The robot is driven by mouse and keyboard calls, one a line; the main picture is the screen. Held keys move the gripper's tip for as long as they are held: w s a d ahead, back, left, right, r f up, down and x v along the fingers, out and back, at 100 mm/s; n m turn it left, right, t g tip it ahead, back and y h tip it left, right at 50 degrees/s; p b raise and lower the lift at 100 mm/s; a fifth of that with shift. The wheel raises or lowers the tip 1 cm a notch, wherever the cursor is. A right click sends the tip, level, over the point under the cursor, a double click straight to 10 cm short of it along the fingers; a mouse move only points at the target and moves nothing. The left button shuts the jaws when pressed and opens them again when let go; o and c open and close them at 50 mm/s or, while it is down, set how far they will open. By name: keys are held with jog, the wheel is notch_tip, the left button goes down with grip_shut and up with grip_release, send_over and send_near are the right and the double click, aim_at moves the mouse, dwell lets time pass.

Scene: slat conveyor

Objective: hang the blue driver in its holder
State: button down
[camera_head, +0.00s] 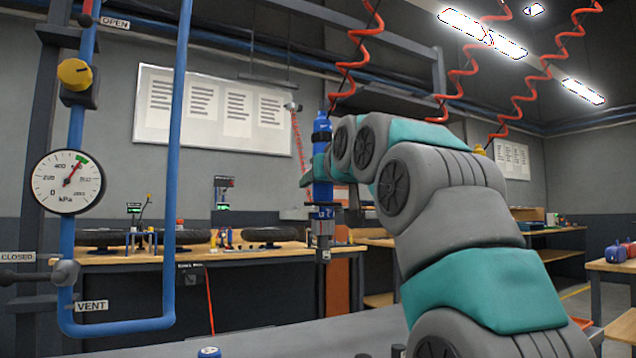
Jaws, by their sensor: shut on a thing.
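The blue driver (322,194) stands upright in mid-air near the middle of the view, with its blue top by the lower end of a red coiled cord (350,62). My gripper (318,172) is shut around the driver's upper body, reaching in from the right. A grey lower part with a small label hangs below the blue body, in front of the far bench. I cannot tell whether that grey part belongs to the driver or to the holder. No holder can be made out clearly.
A blue pipe frame with a pressure gauge (68,181) and yellow knob (75,74) stands close on the left. A workbench (140,254) with tires is behind. More red coiled cords hang at right. A grey surface (260,340) spans the bottom front.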

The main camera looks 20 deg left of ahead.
jog(key=shift+f, duration=0.1)
jog(key=shift+c, duration=1.6)
grip_release()
jog(key=shift+s+d, duration=0.1)
jog(key=shift+s, duration=0.05)
jog(key=b+v, duration=0.1)
jog(key=v, duration=0.6)
jog(key=shift+s+d+b, duration=0.2)
jog(key=shift+b, duration=0.2)
